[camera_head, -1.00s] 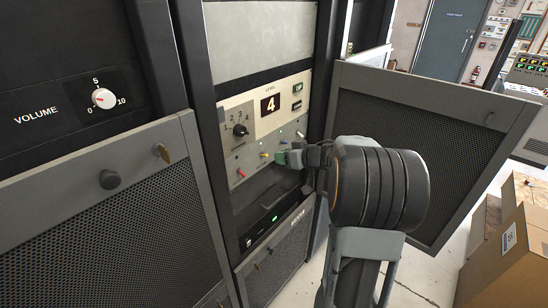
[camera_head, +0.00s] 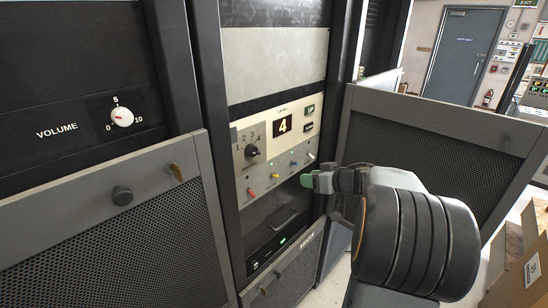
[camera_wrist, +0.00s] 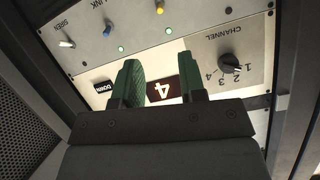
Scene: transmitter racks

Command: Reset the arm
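My gripper (camera_head: 309,181) is in front of the rack's control panel (camera_head: 245,134), just below its right-hand toggle switches. In the wrist view its two green fingers (camera_wrist: 161,82) stand apart with nothing between them, clear of the panel. My arm is bent, with its thick dark joint at the lower right of the head view. The level display (camera_head: 283,125) reads 4; it also shows upside down between the fingers in the wrist view (camera_wrist: 163,89). The channel knob (camera_head: 251,151) is left of the display. Part of the panel is hidden behind the fingers.
An open mesh door (camera_head: 440,135) stands behind my arm on the right. A mesh-fronted cabinet with a volume knob (camera_head: 122,117) is on the left. Cardboard boxes (camera_head: 515,262) stand at the lower right, near a strip of free floor.

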